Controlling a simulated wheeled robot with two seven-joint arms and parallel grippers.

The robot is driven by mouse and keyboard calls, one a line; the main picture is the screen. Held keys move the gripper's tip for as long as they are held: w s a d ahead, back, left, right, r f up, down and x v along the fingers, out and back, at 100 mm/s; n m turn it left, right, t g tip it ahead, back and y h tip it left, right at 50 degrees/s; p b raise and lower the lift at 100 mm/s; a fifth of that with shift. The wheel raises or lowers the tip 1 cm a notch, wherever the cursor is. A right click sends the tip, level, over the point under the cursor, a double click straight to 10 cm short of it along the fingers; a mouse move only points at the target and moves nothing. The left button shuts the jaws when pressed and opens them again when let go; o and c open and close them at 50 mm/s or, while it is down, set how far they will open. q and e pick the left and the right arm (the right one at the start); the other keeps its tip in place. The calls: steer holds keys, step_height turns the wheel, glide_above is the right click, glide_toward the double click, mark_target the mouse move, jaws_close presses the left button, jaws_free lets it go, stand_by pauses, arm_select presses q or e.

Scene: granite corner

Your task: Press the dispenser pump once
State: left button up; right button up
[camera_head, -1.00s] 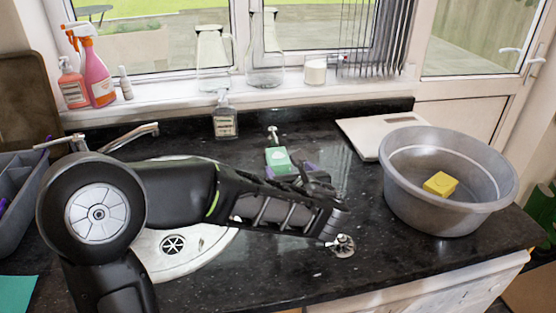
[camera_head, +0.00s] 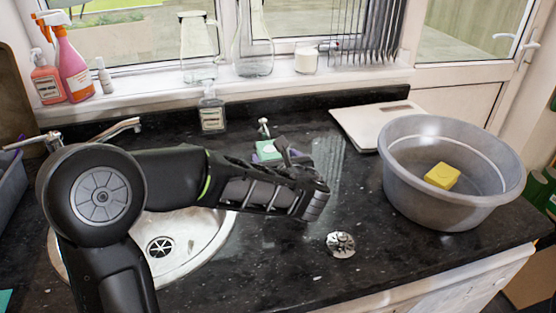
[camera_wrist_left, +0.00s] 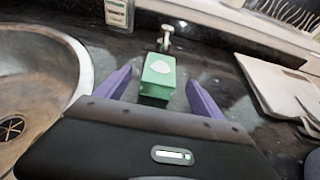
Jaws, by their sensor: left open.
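A green box-shaped dispenser (camera_head: 267,152) stands on the dark counter behind my left gripper, partly hidden in the head view. A small silver pump head (camera_head: 264,124) rises at its far end; whether it joins the box is hard to tell. In the left wrist view the green dispenser (camera_wrist_left: 158,78) has a pale oval on top, with the silver pump (camera_wrist_left: 166,36) behind it. My left gripper (camera_head: 287,150) is open and empty. In the left wrist view its purple fingers (camera_wrist_left: 159,77) lie to either side of the dispenser in the picture, apart from it. My right gripper is not in view.
A labelled bottle (camera_head: 212,114) stands behind the sink (camera_head: 200,238). A grey basin (camera_head: 440,205) holding a yellow sponge (camera_head: 442,175) is on the right, a white scale (camera_head: 365,122) behind it.

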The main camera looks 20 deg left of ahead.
mark_target(271, 153)
arm_select(q)
steer(key=x, duration=0.5)
steer(key=shift+s, duration=0.1)
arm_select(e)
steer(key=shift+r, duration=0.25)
arm_select(q)
steer(key=shift+c, duration=0.6)
steer(key=shift+d, duration=0.1)
steer(key=c, duration=1.3)
steer(key=shift+s+d, duration=0.1)
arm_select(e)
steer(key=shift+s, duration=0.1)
